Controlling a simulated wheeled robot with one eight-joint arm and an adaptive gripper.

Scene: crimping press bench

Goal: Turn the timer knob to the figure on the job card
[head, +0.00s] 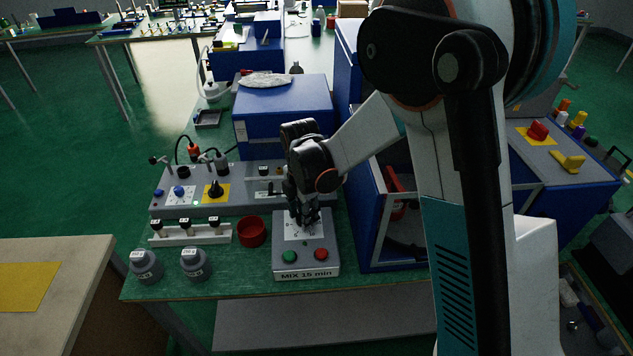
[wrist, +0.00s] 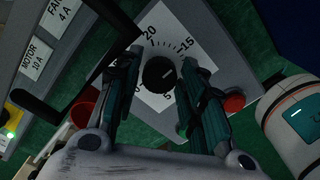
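The grey timer box (head: 284,262) stands at the bench's front edge, with a green and a red button. Its front label (head: 306,274) reads "MIX 15 min". The black round timer knob (wrist: 160,73) sits on a white dial plate (wrist: 205,22) in the wrist view; 20, 15, 5 and 0 are readable. A short white mark on the knob points roughly right, slightly below the 15; my right finger hides part of the scale there. My gripper (wrist: 159,62) is open, pointing down, one finger on each side of the knob with visible gaps. In the head view my gripper (head: 306,218) hides the knob.
A red cup (head: 252,232) and a white rack of small bottles (head: 190,234) stand left of the box. Two grey bottles (head: 196,264) stand at the front left. A grey control panel (head: 235,200) lies behind; a blue cabinet (head: 362,235) is close on the right.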

